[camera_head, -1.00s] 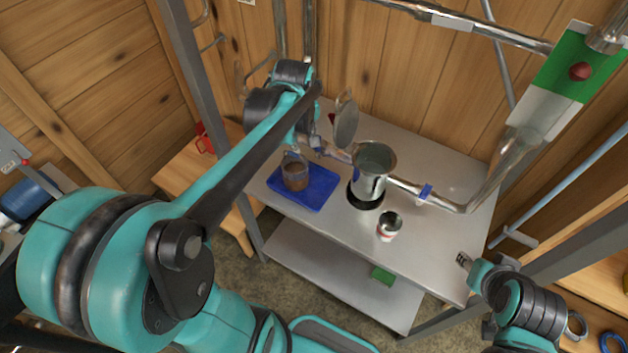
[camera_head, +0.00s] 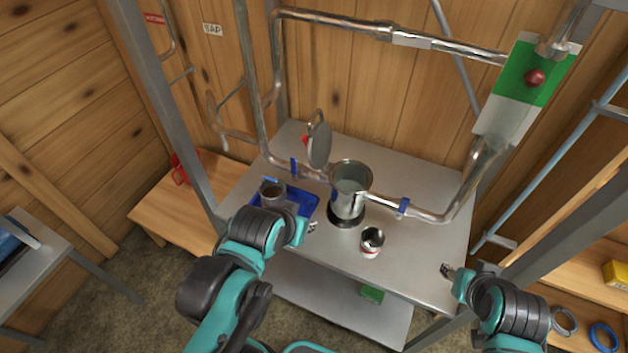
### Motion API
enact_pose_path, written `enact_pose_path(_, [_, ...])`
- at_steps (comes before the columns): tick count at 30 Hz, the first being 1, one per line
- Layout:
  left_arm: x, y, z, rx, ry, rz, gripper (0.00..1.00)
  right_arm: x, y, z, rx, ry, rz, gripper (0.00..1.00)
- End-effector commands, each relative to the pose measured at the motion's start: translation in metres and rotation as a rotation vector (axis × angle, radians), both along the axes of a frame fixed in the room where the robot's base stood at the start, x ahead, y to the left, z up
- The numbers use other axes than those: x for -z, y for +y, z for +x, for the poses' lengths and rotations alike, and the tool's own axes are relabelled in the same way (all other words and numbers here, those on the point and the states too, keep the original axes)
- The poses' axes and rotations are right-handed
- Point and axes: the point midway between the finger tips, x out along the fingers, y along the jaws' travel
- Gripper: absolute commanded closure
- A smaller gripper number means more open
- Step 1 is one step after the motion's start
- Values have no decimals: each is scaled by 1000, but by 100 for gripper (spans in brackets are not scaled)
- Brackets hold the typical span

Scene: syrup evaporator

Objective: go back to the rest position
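My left gripper (camera_head: 312,227) is in front of the blue tray, over the table's front left part. Its fingers are small in view and I cannot tell whether they are open or shut. My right gripper (camera_head: 447,269) is at the table's front right edge with nothing seen between its fingers; its fingertips look apart. A glass jug with brown liquid (camera_head: 272,190) stands on the blue tray (camera_head: 308,203), partly hidden by my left arm. The metal evaporator pot (camera_head: 349,200) stands on a black base with its round lid (camera_head: 320,146) raised.
An open can (camera_head: 371,242) stands on the steel table (camera_head: 425,253) near my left gripper. Pipes with blue-handled valves (camera_head: 403,207) run beside the pot. A green block (camera_head: 372,293) lies on the lower shelf. A wooden bench (camera_head: 180,212) is at left, shelves at right.

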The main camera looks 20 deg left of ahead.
Motion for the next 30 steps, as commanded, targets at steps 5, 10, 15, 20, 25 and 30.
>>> enact_pose_path(5, [33,0,0,-1,1,-1,70,33,0,0,0,0,0,60])
enact_pose_path(10, [83,0,0,-2,1,-1,70,83,0,0,0,0,0,60])
enact_pose_path(15, [118,0,0,-2,1,-1,70,117,0,0,0,0,0,60])
enact_pose_path(20, [120,0,0,-2,1,-1,70,120,0,0,0,0,0,60])
enact_pose_path(25, [120,0,0,-2,1,-1,70,120,0,0,0,0,0,60])
enact_pose_path(30, [120,0,0,-2,1,-1,70,120,0,0,0,0,0,60])
